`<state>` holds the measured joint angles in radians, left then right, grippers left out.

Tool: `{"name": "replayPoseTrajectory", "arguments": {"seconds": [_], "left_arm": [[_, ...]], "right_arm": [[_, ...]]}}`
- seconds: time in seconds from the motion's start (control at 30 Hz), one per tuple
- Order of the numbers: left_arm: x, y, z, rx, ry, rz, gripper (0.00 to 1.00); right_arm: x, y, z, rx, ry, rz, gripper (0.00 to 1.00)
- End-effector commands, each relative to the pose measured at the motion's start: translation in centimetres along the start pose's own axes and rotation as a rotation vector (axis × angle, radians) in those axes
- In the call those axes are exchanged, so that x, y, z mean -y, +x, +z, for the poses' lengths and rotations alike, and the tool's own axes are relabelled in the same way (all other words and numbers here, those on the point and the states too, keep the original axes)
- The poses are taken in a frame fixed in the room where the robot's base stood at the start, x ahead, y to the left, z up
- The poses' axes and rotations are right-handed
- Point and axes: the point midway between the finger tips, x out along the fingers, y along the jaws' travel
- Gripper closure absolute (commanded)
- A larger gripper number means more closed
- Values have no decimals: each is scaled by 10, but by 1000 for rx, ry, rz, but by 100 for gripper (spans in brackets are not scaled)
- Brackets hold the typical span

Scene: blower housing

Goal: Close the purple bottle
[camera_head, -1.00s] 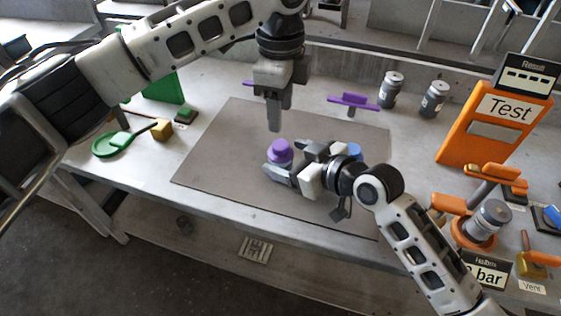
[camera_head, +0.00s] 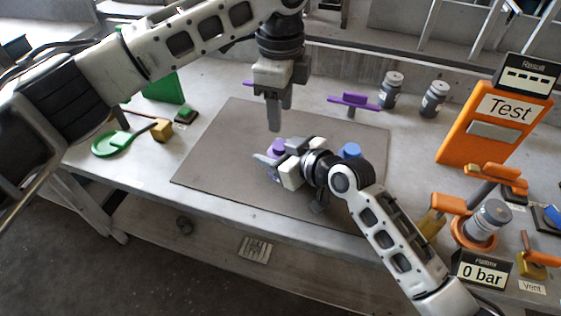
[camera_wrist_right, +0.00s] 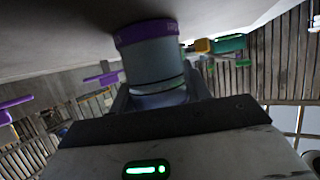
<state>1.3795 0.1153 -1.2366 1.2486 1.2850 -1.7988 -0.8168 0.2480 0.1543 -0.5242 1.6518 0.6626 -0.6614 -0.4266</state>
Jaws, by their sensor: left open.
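The purple bottle has a purple top (camera_head: 278,146) and stands on the grey mat, left of centre. My right gripper (camera_head: 273,162) reaches it from the right, with its fingers at the bottle's sides, hiding most of the body in the head view. In the right wrist view the bottle (camera_wrist_right: 152,62) is a grey cylinder with a purple band, between the fingers; whether they grip it is unclear. I cannot tell whether the purple top is a seated cap. My left gripper (camera_head: 280,115) is open and empty, pointing down above the mat behind the bottle.
A blue-topped object (camera_head: 351,150) stands close to my right wrist. A purple-handled part (camera_head: 353,101) and two grey canisters (camera_head: 391,88) are behind. The mat's left part is bare.

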Motion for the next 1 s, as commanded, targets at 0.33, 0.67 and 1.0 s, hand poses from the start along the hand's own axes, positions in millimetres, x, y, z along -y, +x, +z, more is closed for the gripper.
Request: {"name": "replayPoseTrajectory", "arguments": {"seconds": [0.33,0.67,1.0], "left_arm": [[0,-1,0,-1,-350,0,52],[0,-2,0,0,-1181,1,52],[0,-4,0,1,-2043,0,52]], "right_arm": [[0,0,1,1,1,0,100],[0,0,1,2,1,0,100],[0,0,1,2,1,0,100]]}}
